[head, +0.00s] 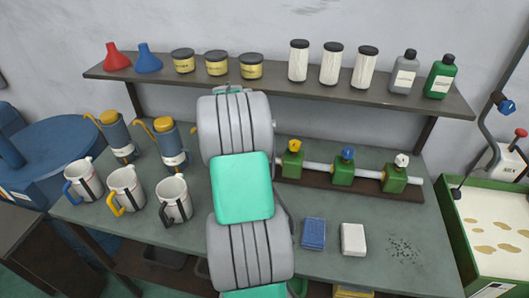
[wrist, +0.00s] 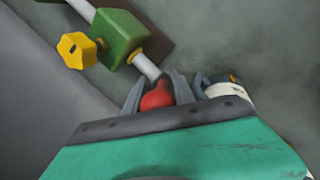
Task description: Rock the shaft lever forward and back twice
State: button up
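I cannot surely pick out the shaft lever. In the wrist view, a red rounded knob (wrist: 157,97) shows between the two grey fingers of my gripper (wrist: 157,88). It lies in line with a grey pipe (wrist: 146,65) that runs from a green valve block (wrist: 120,38) with a yellow knob (wrist: 76,50). The fingers stand apart with the red knob filling most of the gap, and I cannot tell whether they touch it. In the head view my arm hides the gripper and this knob. A lever with a red knob (head: 521,133) stands at the far right.
A shelf (head: 290,88) with bottles and jars runs above the bench. Mugs (head: 126,190) stand left, a blue block (head: 314,234) and a white block (head: 353,239) right. A crank with a blue knob (head: 507,107) rises at right.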

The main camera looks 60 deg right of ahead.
jog(key=shift+o, duration=0.6)
jog(key=shift+r, duration=0.1)
jog(key=b+v, duration=0.1)
jog(key=v, duration=0.6)
jog(key=shift+r, duration=0.35)
jog(key=shift+c, duration=0.4)
